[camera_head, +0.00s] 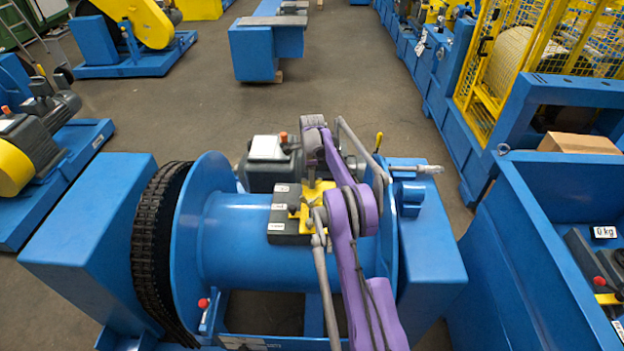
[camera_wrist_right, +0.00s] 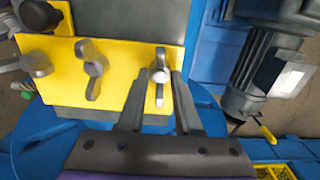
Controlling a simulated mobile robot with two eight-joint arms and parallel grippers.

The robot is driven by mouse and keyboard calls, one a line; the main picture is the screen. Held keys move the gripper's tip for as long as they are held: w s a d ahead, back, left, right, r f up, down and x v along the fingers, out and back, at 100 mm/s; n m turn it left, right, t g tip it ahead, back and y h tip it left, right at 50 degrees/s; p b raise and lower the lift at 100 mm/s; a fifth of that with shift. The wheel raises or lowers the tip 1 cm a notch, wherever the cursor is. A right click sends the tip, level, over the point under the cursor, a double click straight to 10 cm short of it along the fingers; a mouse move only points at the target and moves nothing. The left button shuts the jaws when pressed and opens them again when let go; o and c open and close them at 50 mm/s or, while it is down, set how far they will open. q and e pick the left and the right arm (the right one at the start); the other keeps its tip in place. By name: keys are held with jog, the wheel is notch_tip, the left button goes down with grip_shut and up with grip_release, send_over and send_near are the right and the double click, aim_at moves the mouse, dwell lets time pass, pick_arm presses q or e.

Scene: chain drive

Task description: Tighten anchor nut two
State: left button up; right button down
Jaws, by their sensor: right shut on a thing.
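A yellow plate (camera_wrist_right: 115,55) carries a row of grey wing nuts and shows in part in the head view (camera_head: 318,188), on a dark block (camera_head: 290,239) on the blue drum. In the wrist view, one wing nut (camera_wrist_right: 38,62) is at the left, one (camera_wrist_right: 93,70) in the middle and one (camera_wrist_right: 160,75) at the right. My right gripper (camera_wrist_right: 158,82) is shut on the right wing nut, a finger at each side; its lower part is partly hidden. Which nut is number two cannot be read. My left gripper is not in view.
The blue drum (camera_head: 235,245) has a black chain (camera_head: 152,250) around its left end. A grey motor (camera_head: 268,165) stands behind it, and a blue block (camera_head: 425,260) is at its right. A blue bin (camera_head: 520,240) stands further right. The aisle floor (camera_head: 190,105) behind is clear.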

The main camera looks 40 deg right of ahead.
jog(key=shift+w+r, duration=0.1)
dwell(0.3)
dwell(0.4)
jog(key=c, duration=0.9)
grip_release()
notch_tip(320, 180, up, 11)
jog(key=shift+f+p, duration=0.1)
jog(key=shift+p, duration=0.25)
